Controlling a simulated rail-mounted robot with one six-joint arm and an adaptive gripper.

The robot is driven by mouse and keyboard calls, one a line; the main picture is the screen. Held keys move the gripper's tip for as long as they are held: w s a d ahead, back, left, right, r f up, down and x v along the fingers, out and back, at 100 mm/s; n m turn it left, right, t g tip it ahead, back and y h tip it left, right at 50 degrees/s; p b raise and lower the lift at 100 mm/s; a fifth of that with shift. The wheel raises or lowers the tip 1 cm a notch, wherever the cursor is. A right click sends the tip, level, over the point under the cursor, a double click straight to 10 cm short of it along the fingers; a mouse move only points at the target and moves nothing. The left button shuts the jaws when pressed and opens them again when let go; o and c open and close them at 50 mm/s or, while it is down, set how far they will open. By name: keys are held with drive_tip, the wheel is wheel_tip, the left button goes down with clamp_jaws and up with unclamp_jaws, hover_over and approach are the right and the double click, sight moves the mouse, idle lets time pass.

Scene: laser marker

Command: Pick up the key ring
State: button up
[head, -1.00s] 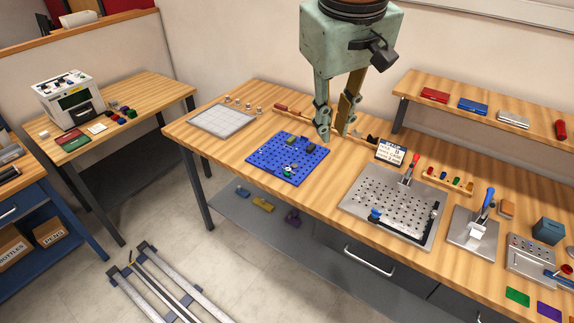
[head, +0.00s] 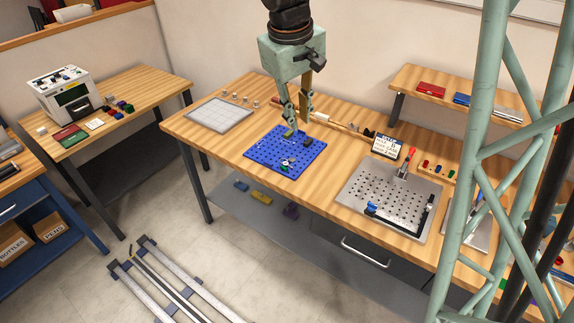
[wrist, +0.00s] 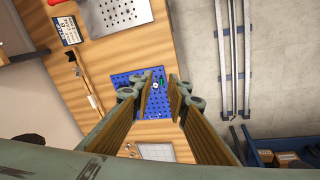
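A blue pegboard (head: 262,151) lies on the wooden bench. Small items sit near its front middle: a pale round piece that may be the key ring (head: 291,161), with a dark piece and a green piece (head: 283,168) beside it. They are too small to identify surely. In the wrist view, the pale round piece (wrist: 155,86) shows on the board between my fingers.
A dark olive block (head: 288,136) lies on the board near my fingertips. A grey tray (head: 219,116) is to the left. A perforated metal plate (head: 385,215) with a red-handled clamp and a small sign (head: 387,146) are to the right.

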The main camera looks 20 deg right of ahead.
drive_tip(key=w+a+f+n+p, duration=0.2)
drive_tip(key=w+a+f, duration=0.1)
drive_tip(key=w+f, duration=1)
wheel_tip(320, 180, down, 4)
drive_tip(key=shift+a+r+g, duration=0.1)
drive_tip(key=shift+a+g, duration=0.1)
drive_tip(key=shift+g, duration=0.2)
hover_over(284, 167)
drive_tip(key=a, duration=0.2)
drive_tip(key=shift+s+d+f+b, duration=0.15)
drive_tip(key=shift+s+f+b, duration=0.05)
drive_tip(key=shift+f, duration=1.95)
drive_tip(key=shift+s+d+f+b, duration=0.1)
drive_tip(key=shift+s+f+b, duration=0.05)
drive_tip(key=shift+f, duration=2)
drive_tip(key=shift+w+d+f, duration=0.1)
drive_tip(key=shift+d+f, duration=0.05)
drive_tip(key=shift+f, duration=0.7)
drive_tip(key=shift+w+d+f, duration=0.15)
drive_tip(key=shift+d+f, duration=0.05)
drive_tip(key=shift+f, duration=0.6)
drive_tip(key=shift+w+d+f, duration=0.1)
drive_tip(key=shift+d+f, duration=0.05)
drive_tip(key=shift+f, duration=0.7)
drive_tip(key=shift+c, duration=0.3)
clamp_jaws()
